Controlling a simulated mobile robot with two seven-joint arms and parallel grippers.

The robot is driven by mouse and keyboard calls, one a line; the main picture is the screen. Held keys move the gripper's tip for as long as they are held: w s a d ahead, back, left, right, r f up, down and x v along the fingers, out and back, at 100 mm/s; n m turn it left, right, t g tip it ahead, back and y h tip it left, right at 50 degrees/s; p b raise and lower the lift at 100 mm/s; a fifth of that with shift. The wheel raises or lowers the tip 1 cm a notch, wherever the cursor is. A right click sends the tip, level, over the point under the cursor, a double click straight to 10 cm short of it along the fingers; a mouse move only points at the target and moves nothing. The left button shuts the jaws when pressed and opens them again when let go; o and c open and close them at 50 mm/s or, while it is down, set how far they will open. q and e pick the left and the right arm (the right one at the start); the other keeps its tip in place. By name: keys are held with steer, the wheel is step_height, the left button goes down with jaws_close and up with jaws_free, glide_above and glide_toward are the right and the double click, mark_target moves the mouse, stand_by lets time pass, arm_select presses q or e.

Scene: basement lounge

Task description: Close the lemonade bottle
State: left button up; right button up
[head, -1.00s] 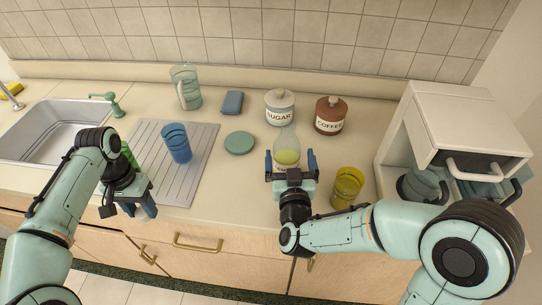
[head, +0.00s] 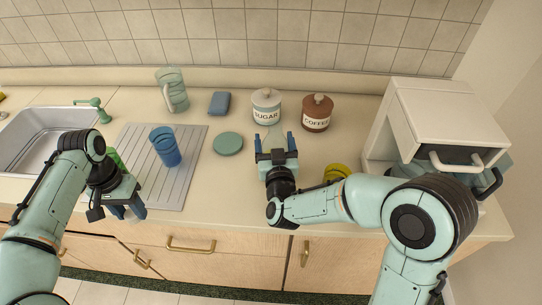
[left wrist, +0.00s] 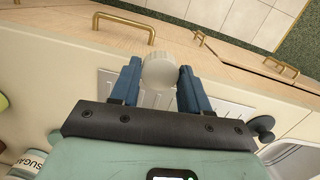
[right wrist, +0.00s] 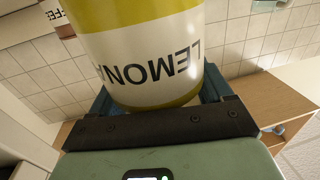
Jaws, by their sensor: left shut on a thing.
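The lemonade bottle (right wrist: 150,60) has a white label and yellow bands. It fills the gap between the fingers of my right gripper (right wrist: 155,95), which touch its sides. In the head view my right gripper (head: 275,143) is over the counter in front of the sugar jar, and only a pale clear part of the bottle (head: 274,131) shows. My left gripper (head: 127,212) is low at the counter's front edge, left of the bottle and well apart from it. In the left wrist view the left gripper (left wrist: 158,80) is shut on a round whitish cap (left wrist: 160,71).
The sugar jar (head: 266,106) and coffee jar (head: 317,113) stand behind the right gripper. A yellow cup (head: 338,171) is close to its right, before the white cabinet (head: 445,112). A blue cup (head: 165,148) stands on the drainboard (head: 190,165). A green coaster (head: 228,144) lies between the arms.

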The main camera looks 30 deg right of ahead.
steer(key=shift+r, duration=0.1)
steer(key=c, duration=0.3)
